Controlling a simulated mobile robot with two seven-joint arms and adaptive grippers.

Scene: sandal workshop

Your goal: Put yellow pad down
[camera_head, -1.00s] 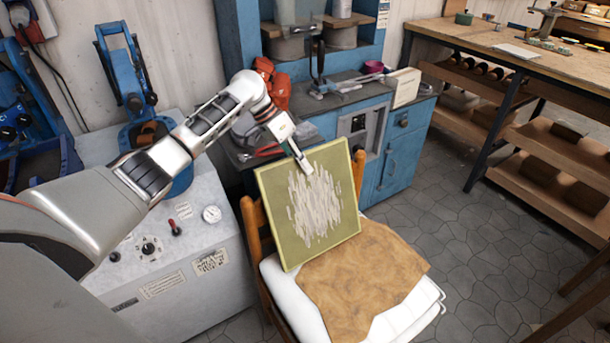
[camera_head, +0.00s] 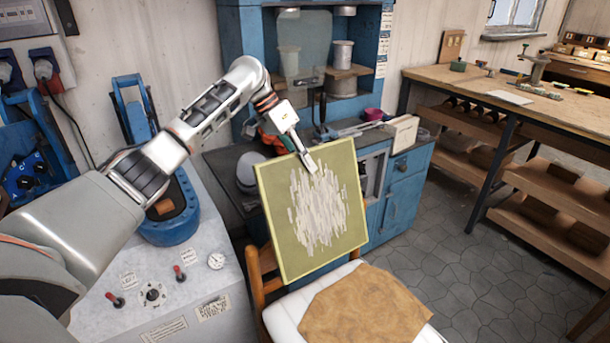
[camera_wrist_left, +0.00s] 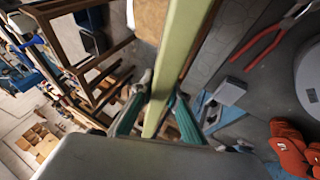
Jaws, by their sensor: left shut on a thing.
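The yellow pad (camera_head: 280,235) is a square board with a rough whitish patch in its middle. My left gripper (camera_head: 309,166) is shut on its upper edge and holds it tilted near upright in front of the blue cabinet. In the left wrist view the pad (camera_wrist_left: 183,50) runs edge-on between the two fingers of the gripper (camera_wrist_left: 157,112). The pad hangs above and behind the chair seat and hides part of the chair back. My right gripper is in neither current view.
A chair with a white cushion (camera_head: 285,312) and a brown leather piece (camera_head: 365,308) stands below the pad. A grey machine (camera_head: 225,283) is at left. The blue cabinet (camera_head: 403,195) has a cluttered top. A wooden workbench (camera_head: 540,112) stands right, with open floor between.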

